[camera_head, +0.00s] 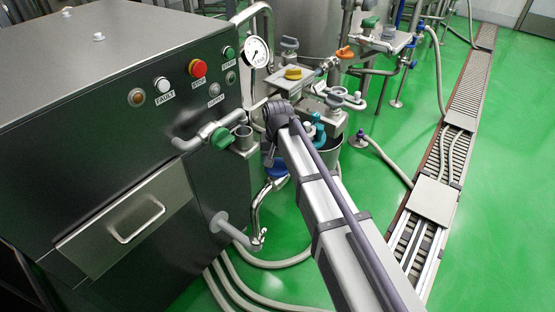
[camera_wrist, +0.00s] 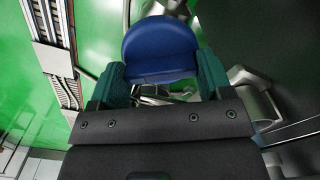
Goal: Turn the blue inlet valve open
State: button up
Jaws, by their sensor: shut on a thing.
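The blue inlet valve handle (camera_wrist: 160,48) is a rounded blue paddle in the wrist view. My gripper (camera_wrist: 161,74) has its two green-padded fingers on either side of it and is shut on it. In the head view, a blue part (camera_head: 277,169) shows low beside the machine, just below the dark end of my arm, and looks like the same handle. My arm hides part of that area, and the fingers are not clear there. The valve's body under the handle is mostly hidden in the wrist view.
A dark steel machine cabinet (camera_head: 110,100) with buttons fills the left. A green-handled valve (camera_head: 221,138) and a pressure gauge (camera_head: 256,52) are close to my arm. Bent steel pipe (camera_head: 257,212) and hoses lie below. Green floor and a drain channel (camera_head: 450,150) are at right.

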aim_at(278, 160)
jog(key=n, duration=0.5)
jog(key=shift+n, duration=0.3)
jog(key=n, duration=0.5)
jog(key=shift+n, duration=0.3)
jog(key=o, duration=0.9)
notch_tip(278, 160, up, 11)
jog(key=p, duration=1)
jog(key=shift+f+p, duration=0.1)
jog(key=shift+p, duration=0.3)
